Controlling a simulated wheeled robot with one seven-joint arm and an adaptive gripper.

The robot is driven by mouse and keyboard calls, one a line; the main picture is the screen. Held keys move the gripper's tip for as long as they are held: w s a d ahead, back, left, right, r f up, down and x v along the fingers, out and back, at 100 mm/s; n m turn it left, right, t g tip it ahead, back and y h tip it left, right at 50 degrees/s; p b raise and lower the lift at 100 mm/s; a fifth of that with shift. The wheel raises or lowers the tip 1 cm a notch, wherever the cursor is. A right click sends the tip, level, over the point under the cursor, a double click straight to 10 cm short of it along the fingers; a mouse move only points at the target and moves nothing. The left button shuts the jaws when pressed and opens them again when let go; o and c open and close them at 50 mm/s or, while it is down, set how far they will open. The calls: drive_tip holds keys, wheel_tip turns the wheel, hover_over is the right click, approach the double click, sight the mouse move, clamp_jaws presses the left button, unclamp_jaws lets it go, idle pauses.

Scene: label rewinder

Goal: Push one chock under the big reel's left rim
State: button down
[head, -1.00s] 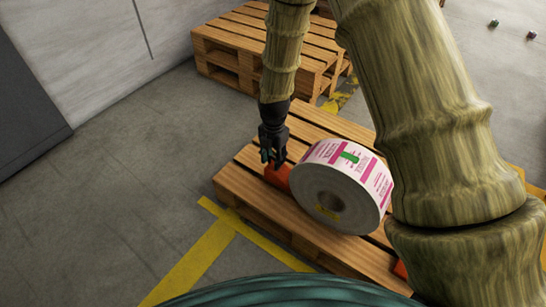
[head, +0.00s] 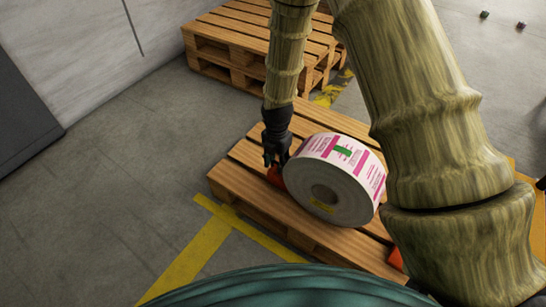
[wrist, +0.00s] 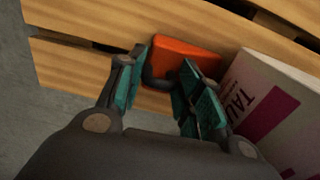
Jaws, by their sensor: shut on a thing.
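The big reel (head: 333,178), white with magenta label prints and a green mark, stands on its rim on a wooden pallet (head: 240,192). An orange chock (head: 276,178) lies on the pallet at the reel's left side, and it also shows in the wrist view (wrist: 185,58). My gripper (head: 274,161) is low over the pallet, shut on this chock, which shows between and beyond the fingers in the wrist view. The chock sits close to the reel's left rim; whether they touch I cannot tell. A second orange chock (head: 395,259) shows at the reel's right, partly hidden by my arm.
Another pallet stack (head: 232,50) stands behind, near the wall. Yellow floor tape (head: 205,245) runs by the pallet's front left corner. A dark cabinet (head: 22,120) is at the far left. The floor left of the pallet is clear. My arm covers much of the right side.

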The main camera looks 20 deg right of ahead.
drive_tip(key=c, duration=0.9)
unclamp_jaws()
drive_tip(key=shift+r, duration=0.1)
drive_tip(key=shift+r, duration=3.9)
drive_tip(key=shift+r, duration=0.1)
